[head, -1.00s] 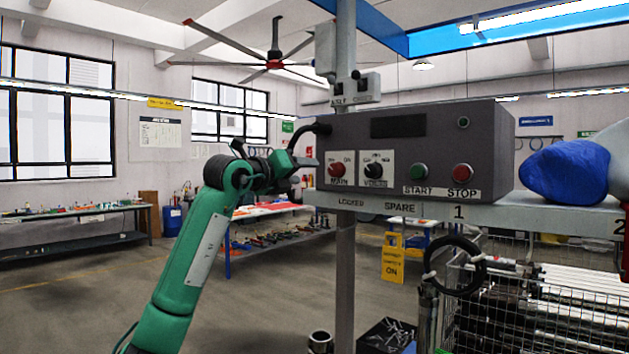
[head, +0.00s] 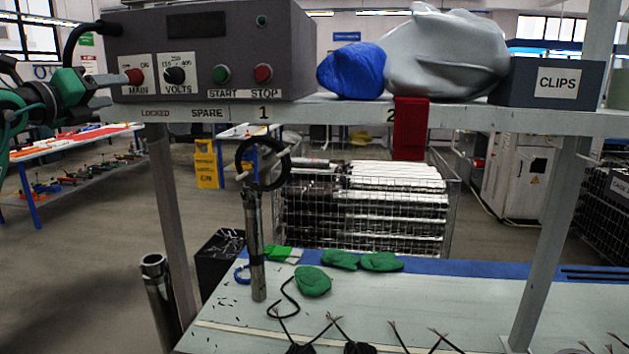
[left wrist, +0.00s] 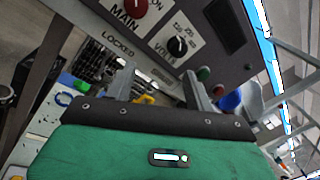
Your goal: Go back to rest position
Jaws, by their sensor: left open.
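My left gripper (head: 114,90) is at the left edge of the head view, close to the MAIN switch end of the dark grey control box (head: 205,85). Its two fingers are apart with nothing between them; the left wrist view shows them open (left wrist: 158,88) too, facing the box front. The red MAIN knob (head: 135,76), black VOLTS knob (head: 175,75), green START button (head: 221,73) and red STOP button (head: 263,72) are on that front. Whether the fingers touch the box or shelf is unclear. My right gripper is not in view.
The shelf (head: 330,113) carries the box, a blue bag (head: 352,70), a grey bag (head: 445,55) and a CLIPS bin (head: 550,82). Below, the bench (head: 400,295) holds green pads, cables and an upright metal tube (head: 256,245).

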